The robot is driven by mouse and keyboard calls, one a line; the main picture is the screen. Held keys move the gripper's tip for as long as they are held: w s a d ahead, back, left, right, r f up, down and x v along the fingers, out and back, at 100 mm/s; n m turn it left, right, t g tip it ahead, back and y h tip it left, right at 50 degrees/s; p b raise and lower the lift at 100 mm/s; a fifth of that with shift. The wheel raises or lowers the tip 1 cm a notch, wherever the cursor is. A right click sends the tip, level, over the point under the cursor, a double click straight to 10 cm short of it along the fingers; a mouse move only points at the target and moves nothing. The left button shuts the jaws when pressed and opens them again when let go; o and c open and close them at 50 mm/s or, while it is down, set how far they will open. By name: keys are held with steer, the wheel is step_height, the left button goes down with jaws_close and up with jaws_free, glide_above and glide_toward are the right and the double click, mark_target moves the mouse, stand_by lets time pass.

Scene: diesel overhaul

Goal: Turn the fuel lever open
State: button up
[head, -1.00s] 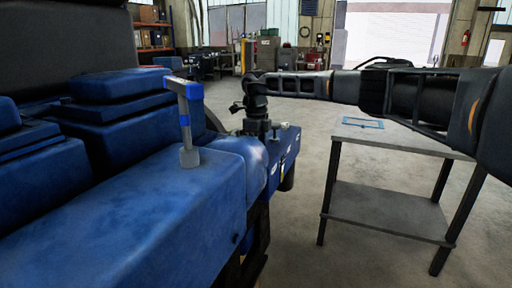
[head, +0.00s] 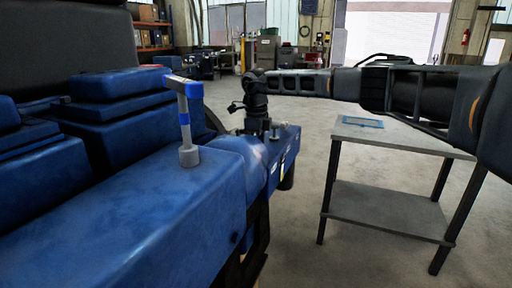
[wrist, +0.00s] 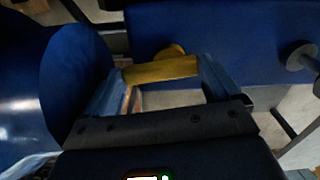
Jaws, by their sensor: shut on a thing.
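The fuel lever (wrist: 160,70) is a short yellow bar in the wrist view, with its round yellow pivot (wrist: 171,51) behind it on a blue face. My gripper (wrist: 160,78) has one finger at each end of the bar and is shut on it. In the head view my gripper (head: 258,128) points down at the far end of the blue engine. The lever is hidden behind it there.
A grey upright handle with a blue band (head: 185,120) stands on the blue engine block (head: 130,210), left of my gripper. A grey knob (wrist: 300,55) sticks out right of the lever. A grey table (head: 400,137) holds a flat blue frame (head: 362,122).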

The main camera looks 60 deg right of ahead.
mark_target(261, 154)
steer(key=n, duration=0.4)
steer(key=shift+s+d, duration=0.1)
steer(key=shift+s, duration=0.1)
steer(key=n, duration=0.4)
steer(key=shift+s+d+n+b, duration=0.15)
steer(key=shift+n+b, duration=0.15)
steer(key=shift+n, duration=0.1)
steer(key=n, duration=0.4)
steer(key=shift+d, duration=0.2)
steer(key=shift+d+n, duration=0.2)
steer(key=shift+n, duration=1.5)
steer(key=o, duration=0.8)
steer(key=shift+c, duration=0.2)
steer(key=shift+s, duration=0.1)
step_height(261, 154, up, 8)
steer(key=b, duration=0.1)
